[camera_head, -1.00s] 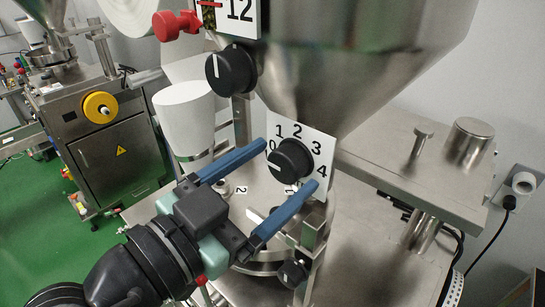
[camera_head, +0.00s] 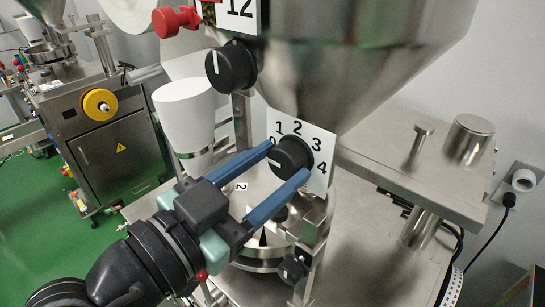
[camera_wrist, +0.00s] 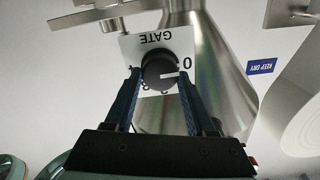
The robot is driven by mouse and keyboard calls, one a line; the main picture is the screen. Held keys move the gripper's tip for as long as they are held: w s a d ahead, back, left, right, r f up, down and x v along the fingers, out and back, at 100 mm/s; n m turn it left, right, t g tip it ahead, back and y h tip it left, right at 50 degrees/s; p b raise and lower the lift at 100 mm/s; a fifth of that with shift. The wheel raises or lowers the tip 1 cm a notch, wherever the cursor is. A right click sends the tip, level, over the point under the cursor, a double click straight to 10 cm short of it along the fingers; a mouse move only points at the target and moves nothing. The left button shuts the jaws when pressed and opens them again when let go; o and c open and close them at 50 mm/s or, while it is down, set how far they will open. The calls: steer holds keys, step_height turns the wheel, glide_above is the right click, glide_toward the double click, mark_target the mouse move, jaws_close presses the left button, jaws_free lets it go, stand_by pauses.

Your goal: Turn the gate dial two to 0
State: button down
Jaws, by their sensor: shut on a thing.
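The gate dial (camera_head: 291,155) is a black round knob on a white plate (camera_head: 322,150) numbered 0 to 4, below the steel hopper. In the head view its white pointer line points left, toward the 0, which a finger partly covers. In the wrist view the dial (camera_wrist: 160,71) sits under the word GATE, and its white line points toward the 0. My gripper (camera_head: 284,163) has two blue fingers, one on each side of the knob, shut on it. It also shows in the wrist view (camera_wrist: 159,77).
Another black dial (camera_head: 231,67) is above left, below a red knob (camera_head: 176,21). A steel bracket arm (camera_head: 420,165) extends right. Another black knob (camera_head: 292,270) is below my gripper.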

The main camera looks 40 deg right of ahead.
steer(key=n, duration=0.4)
steer(key=shift+r+n+p, duration=0.1)
steer(key=shift+n+p, duration=0.3)
steer(key=n+p, duration=0.2)
steer(key=n, duration=0.2)
steer(key=shift+w+n, duration=0.15)
steer(key=shift+n, duration=0.15)
steer(key=n+p, duration=0.3)
steer(key=n, duration=0.1)
steer(key=shift+n+p, duration=1.45)
steer(key=shift+n, duration=0.65)
steer(key=shift+f, duration=0.2)
steer(key=shift+c, duration=1.2)
jaws_free()
